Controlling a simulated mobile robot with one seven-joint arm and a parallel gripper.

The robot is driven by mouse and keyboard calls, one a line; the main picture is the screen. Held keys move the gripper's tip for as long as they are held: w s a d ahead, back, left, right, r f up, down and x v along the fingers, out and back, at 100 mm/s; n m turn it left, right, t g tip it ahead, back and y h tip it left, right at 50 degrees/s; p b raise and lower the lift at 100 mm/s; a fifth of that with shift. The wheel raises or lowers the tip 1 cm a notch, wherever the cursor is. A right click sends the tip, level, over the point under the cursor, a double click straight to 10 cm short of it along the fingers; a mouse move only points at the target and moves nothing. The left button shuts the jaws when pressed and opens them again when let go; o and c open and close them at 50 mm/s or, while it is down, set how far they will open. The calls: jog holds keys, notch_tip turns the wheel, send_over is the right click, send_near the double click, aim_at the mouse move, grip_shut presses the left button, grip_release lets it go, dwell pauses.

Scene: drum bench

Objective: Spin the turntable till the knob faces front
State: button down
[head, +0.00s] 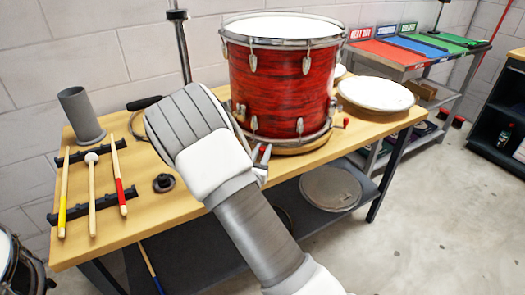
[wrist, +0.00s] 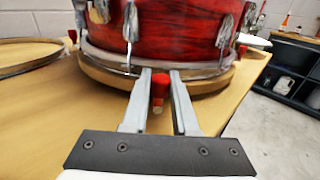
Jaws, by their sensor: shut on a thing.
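A red drum (head: 282,80) with silver lugs stands upright on a round wooden turntable (head: 300,148) on the bench. In the wrist view the drum (wrist: 170,35) and the turntable rim (wrist: 105,72) fill the upper part. A red knob (wrist: 158,84) juts from the rim, between the fingers of my gripper (wrist: 160,88). My gripper (head: 262,158) is shut on this knob at the front of the turntable, left of the drum's middle in the head view. Another red knob (head: 346,122) sticks out on the right side. My wrist hides part of the turntable's left side.
Drumsticks and a mallet (head: 92,195) lie on black racks at the left of the wooden bench (head: 190,228). A grey cup (head: 80,115) stands behind them. A white drumhead (head: 376,94) lies right of the drum. A dark ring (head: 163,183) lies near the front.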

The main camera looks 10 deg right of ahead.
jog(key=w+a, duration=0.2)
jog(key=a, duration=0.1)
jog(key=w+a, duration=0.1)
jog(key=a, duration=0.1)
jog(key=shift+w+a, duration=0.2)
jog(key=shift+w, duration=0.2)
jog(key=c, duration=0.7)
grip_release()
jog(key=shift+s, duration=0.1)
jog(key=p+v, duration=0.2)
jog(key=v, duration=1.5)
jog(key=shift+s, duration=0.2)
